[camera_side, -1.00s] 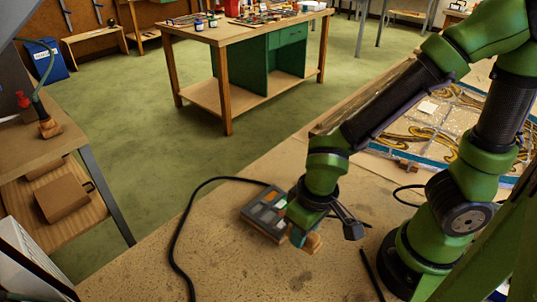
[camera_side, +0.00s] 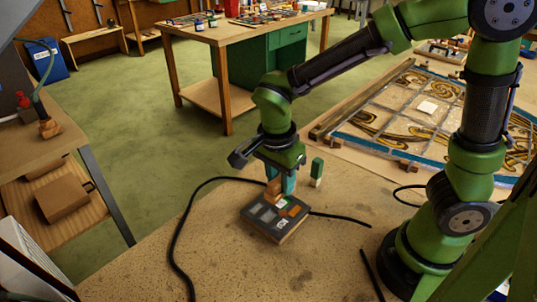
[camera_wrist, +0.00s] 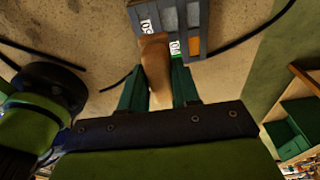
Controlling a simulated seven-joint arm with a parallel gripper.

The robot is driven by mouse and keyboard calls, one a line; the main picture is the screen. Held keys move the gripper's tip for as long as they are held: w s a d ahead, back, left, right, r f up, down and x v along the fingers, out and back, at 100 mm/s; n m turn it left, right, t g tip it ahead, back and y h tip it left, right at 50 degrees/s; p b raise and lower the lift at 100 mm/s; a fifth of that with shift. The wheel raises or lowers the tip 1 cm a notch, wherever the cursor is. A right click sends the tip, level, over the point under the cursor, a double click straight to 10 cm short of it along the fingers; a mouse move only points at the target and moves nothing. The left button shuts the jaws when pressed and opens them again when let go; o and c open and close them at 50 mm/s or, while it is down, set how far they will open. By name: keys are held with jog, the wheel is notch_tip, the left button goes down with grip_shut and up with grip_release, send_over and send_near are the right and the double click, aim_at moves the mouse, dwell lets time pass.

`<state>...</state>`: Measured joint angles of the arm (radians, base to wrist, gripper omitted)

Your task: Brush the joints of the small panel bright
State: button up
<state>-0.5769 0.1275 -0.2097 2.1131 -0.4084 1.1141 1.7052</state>
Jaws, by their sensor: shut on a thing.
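My gripper (camera_side: 281,184) points down over a small grey slab (camera_side: 260,213) on the near bench. It is shut on a tan wooden piece, which also shows between the green fingers in the wrist view (camera_wrist: 157,65). The piece's lower end overlaps the slab; I cannot tell whether it touches. No bristles show. The slab has grey, white and orange rectangles and small lettered labels; in the wrist view the slab (camera_wrist: 185,18) lies beyond the fingertips. A larger leaded panel (camera_side: 400,101) with amber swirls and blue edging lies at the right.
A green upright piece with a pale base (camera_side: 317,170) stands just behind the slab. A black cable (camera_side: 178,237) curves around the slab's left. My arm's base stands at the right. The bench front (camera_side: 215,270) is clear.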

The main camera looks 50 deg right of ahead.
jog(key=shift+f, duration=4.05)
jog(key=shift+c, duration=0.4)
jog(key=shift+d+r, duration=0.2)
jog(key=shift+d, duration=0.15)
grip_shut()
jog(key=shift+d, duration=1.05)
jog(key=shift+a, duration=1.4)
jog(key=shift+r, duration=4.1)
